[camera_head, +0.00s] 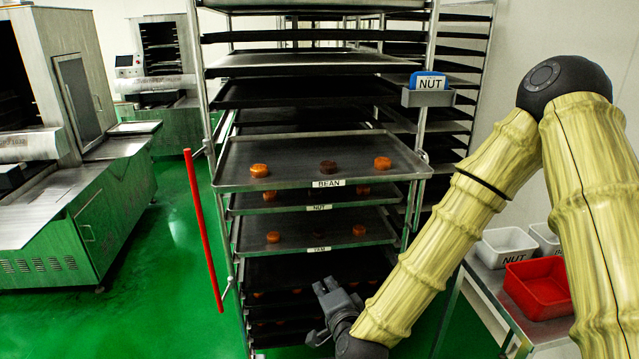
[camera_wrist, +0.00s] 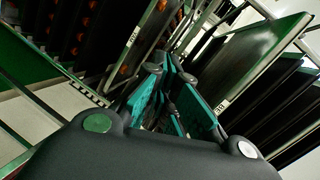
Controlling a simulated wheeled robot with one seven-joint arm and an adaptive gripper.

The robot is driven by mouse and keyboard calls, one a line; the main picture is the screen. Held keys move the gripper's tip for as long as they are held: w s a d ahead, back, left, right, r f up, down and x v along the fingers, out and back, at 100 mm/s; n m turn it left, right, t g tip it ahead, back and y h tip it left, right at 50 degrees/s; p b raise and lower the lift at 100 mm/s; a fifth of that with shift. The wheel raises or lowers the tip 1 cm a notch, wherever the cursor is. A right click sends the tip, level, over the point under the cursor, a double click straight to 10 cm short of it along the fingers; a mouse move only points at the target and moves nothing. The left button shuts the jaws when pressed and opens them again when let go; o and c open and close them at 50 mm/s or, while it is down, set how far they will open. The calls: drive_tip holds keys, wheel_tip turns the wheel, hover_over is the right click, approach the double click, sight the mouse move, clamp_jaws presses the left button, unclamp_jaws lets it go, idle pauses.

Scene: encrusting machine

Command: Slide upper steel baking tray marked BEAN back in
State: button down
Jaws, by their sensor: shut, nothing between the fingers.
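The steel tray marked BEAN (camera_head: 295,174) sticks out of the front of the rack, further than the trays below it.
Trays labelled NUT (camera_head: 300,209) and YAM (camera_head: 300,249) sit below. A red bar (camera_head: 203,230) stands at the rack's left. A grey holder (camera_head: 428,98) with a blue NUT card is at the right post. A table with a red bin (camera_head: 540,288) stands at right.

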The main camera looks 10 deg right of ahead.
wheel_tip(320, 180, up, 16)
drive_tip(key=w+f+m+t+h+p, duration=0.1)
drive_tip(key=w+m+t+h, duration=0.1)
drive_tip(key=w+m+t, duration=0.15)
drive_tip(key=p, duration=0.7)
approach(317, 187)
drive_tip(key=shift+m, duration=0.45)
drive_tip(key=w, duration=0.5)
drive_tip(key=shift+w+d+r, duration=0.1)
drive_tip(key=shift+w+d, duration=0.05)
drive_tip(key=shift+w, duration=0.9)
drive_tip(key=shift+w+f, duration=0.1)
drive_tip(key=shift+f, duration=0.1)
